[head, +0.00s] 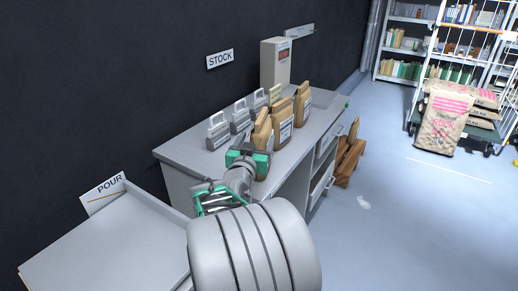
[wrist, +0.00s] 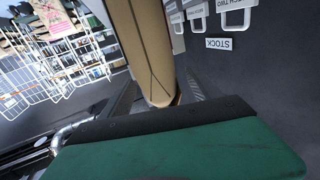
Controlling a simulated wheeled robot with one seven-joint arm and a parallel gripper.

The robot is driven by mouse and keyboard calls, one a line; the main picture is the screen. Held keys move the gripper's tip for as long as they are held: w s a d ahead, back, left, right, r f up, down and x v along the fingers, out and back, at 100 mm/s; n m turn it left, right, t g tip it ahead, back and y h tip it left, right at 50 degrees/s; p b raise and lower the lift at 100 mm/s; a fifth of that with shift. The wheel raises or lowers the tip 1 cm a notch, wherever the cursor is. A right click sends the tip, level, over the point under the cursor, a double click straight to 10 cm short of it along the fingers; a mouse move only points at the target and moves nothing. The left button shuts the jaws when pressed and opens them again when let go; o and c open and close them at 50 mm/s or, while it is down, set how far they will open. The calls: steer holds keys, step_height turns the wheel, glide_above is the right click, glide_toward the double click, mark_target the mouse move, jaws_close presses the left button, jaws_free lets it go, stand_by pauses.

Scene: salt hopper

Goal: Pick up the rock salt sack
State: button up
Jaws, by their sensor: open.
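A large tan sack with pink print (head: 443,120) that seems to read rock salt leans upright at the front of a cart at the far right. It also shows at the top left of the wrist view (wrist: 52,15). My gripper (head: 248,158) is open at the near end of the grey counter, far from that sack. The small bags' labels are unreadable.
The grey counter (head: 185,152) also holds more brown bags (head: 283,122), several grey handled containers (head: 218,130) and a beige box (head: 275,62). A POUR sign (head: 104,189) stands by a pale surface at left. Open floor (head: 410,215) lies at right.

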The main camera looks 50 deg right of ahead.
steer(key=x, duration=0.5)
steer(key=shift+w+d+f, duration=0.1)
steer(key=shift+d+f, duration=0.15)
steer(key=shift+d, duration=0.15)
jaws_close()
stand_by(0.4)
steer(key=shift+r, duration=0.35)
